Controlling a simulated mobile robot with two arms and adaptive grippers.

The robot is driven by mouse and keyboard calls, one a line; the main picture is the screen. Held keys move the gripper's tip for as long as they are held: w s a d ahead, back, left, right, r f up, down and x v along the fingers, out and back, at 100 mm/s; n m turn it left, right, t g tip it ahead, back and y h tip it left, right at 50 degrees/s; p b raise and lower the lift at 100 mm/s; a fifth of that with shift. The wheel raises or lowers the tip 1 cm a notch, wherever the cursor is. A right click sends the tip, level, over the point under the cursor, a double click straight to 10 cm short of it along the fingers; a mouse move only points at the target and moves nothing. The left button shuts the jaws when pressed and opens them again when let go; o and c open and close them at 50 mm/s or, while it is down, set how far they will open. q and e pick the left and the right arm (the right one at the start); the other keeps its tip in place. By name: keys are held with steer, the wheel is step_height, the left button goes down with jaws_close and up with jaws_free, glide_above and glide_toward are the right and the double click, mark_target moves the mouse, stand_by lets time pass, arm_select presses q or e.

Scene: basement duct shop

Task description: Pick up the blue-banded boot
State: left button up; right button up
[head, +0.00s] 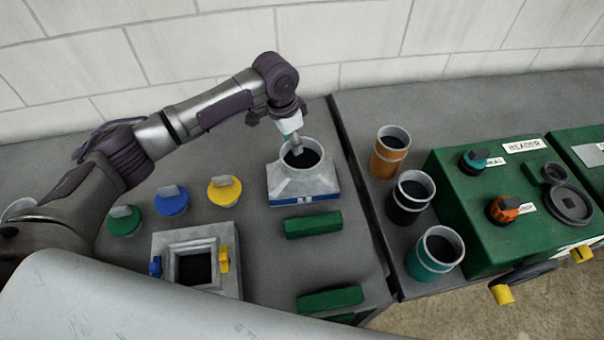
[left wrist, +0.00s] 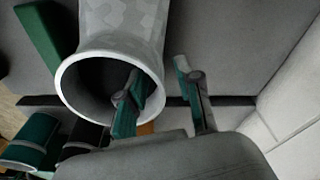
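The blue-banded boot (head: 303,185) is a grey metal piece with a square base, a blue strip along its front edge and a round collar on top. It stands upright on the grey bench. My left gripper (head: 294,146) points down at the collar's rim. In the left wrist view, the boot (left wrist: 125,22) shows its round mouth, and my left gripper (left wrist: 162,100) has one green-padded finger inside the mouth and the other outside. A gap shows between the outer finger and the collar wall. The blue band is hidden in that view. My right gripper is out of view.
Green (head: 123,220), blue (head: 171,200) and yellow (head: 224,190) caps lie left of the boot. A square metal frame (head: 165,246) and green blocks (head: 313,224) are in front. Orange (head: 388,160), black (head: 397,210) and teal (head: 420,263) cups stand right, beside a green header box (head: 475,225).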

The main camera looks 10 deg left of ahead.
arm_select(q)
jaws_close()
steer(key=shift+r, duration=0.2)
stand_by(0.4)
